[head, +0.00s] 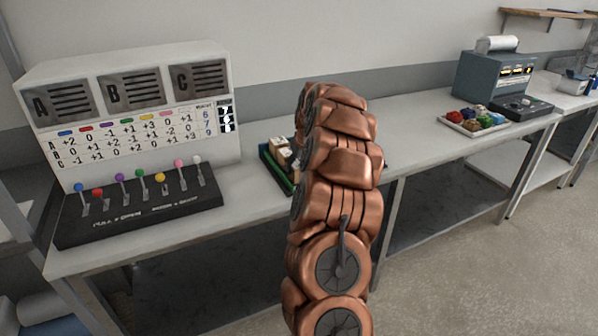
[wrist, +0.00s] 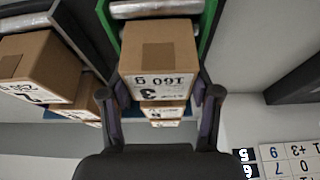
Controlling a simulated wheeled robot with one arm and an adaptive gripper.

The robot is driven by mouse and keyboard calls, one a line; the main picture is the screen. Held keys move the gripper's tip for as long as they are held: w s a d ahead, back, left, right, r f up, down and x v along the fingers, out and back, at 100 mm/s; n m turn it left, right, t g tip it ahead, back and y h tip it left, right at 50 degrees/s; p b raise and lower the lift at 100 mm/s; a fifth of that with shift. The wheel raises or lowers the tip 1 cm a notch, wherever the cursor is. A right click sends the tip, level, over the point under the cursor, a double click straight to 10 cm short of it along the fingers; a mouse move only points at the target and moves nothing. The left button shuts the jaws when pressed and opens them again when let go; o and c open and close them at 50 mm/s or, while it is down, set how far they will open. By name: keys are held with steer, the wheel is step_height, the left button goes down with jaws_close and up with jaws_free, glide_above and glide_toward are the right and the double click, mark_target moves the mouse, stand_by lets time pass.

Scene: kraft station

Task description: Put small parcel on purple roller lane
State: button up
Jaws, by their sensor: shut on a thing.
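In the wrist view my gripper (wrist: 161,98) is shut on a brown cardboard parcel (wrist: 159,50) marked "160 g" and "3". One finger is on each side of it. The parcel is at the green-edged roller lane (wrist: 210,25); I cannot tell whether it touches the rollers. More parcels (wrist: 163,110) show just beyond it between the fingers. Another brown parcel (wrist: 40,65) stands to the left in a dark-edged lane. In the head view my arm hides the gripper and most of the lanes; a green-edged lane (head: 269,172) with small parcels shows left of it. No purple lane is clearly visible.
A lever panel (head: 140,210) with coloured knobs stands under a white A-B-C board (head: 130,110) on the left of the bench. To the right are a tray (head: 450,124) of coloured items and a grey printer (head: 490,75). The bench between is clear.

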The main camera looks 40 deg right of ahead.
steer(key=c, duration=0.6)
steer(key=shift+r, duration=0.15)
